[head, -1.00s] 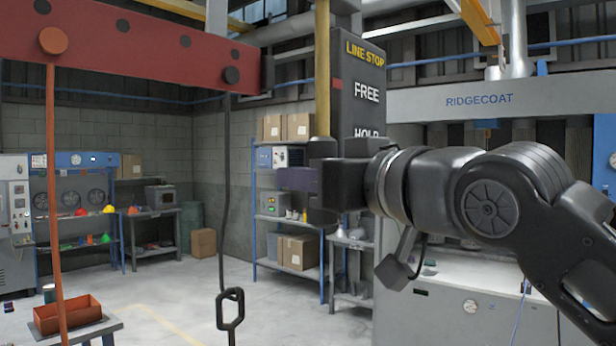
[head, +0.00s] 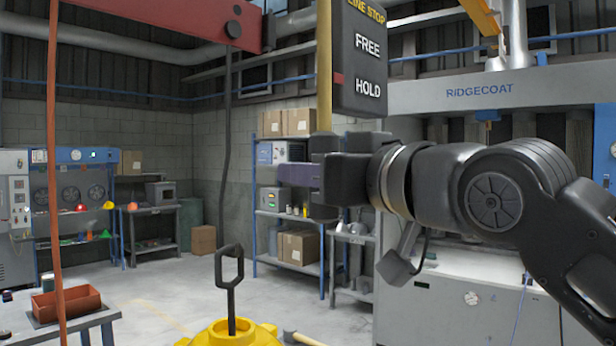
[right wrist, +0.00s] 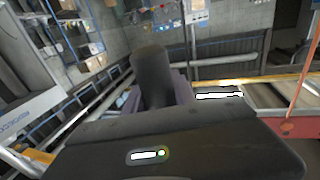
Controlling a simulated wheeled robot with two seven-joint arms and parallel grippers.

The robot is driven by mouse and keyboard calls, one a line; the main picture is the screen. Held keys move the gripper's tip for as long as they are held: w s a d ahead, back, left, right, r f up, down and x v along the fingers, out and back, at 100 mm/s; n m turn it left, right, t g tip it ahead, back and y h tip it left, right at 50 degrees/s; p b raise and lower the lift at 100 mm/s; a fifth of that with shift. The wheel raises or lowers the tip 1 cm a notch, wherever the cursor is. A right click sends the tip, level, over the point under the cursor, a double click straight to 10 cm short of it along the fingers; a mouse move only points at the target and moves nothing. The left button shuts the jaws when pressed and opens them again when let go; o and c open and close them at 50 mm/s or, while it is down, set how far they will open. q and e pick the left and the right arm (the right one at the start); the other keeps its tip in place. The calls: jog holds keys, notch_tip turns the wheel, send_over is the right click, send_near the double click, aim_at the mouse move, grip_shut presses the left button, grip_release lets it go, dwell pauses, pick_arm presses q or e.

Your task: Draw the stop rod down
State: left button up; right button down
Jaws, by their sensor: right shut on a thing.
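The stop rod (head: 324,75) is a yellow upright bar beside the dark line stop box (head: 360,55), lettered FREE above HOLD. A small red mark (head: 339,79) at the rod's side stands about level with HOLD, slightly above the word's middle. The rod runs down into a dark handle, seen end-on as a black cylinder (right wrist: 152,75) in the right wrist view. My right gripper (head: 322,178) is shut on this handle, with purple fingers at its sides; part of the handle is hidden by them. My left gripper is not in view.
A red beam (head: 160,18) spans the upper left, with an orange rod (head: 54,180) at far left. A dark hanging rod (head: 228,120) and a dark loop (head: 230,265) on a yellow hood (head: 235,333) stand left of my gripper. Shelves and a grey RIDGECOAT machine (head: 460,95) lie behind.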

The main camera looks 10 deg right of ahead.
jog(key=shift+w+a+f, duration=0.1)
jog(key=shift+f, duration=0.25)
jog(key=c, duration=1.5)
grip_release()
jog(key=o, duration=0.5)
jog(key=shift+r, duration=0.1)
jog(key=shift+c, duration=0.2)
jog(key=shift+s, duration=0.2)
jog(key=b+v, duration=0.2)
jog(key=v, duration=0.5)
jog(key=shift+s+d, duration=0.25)
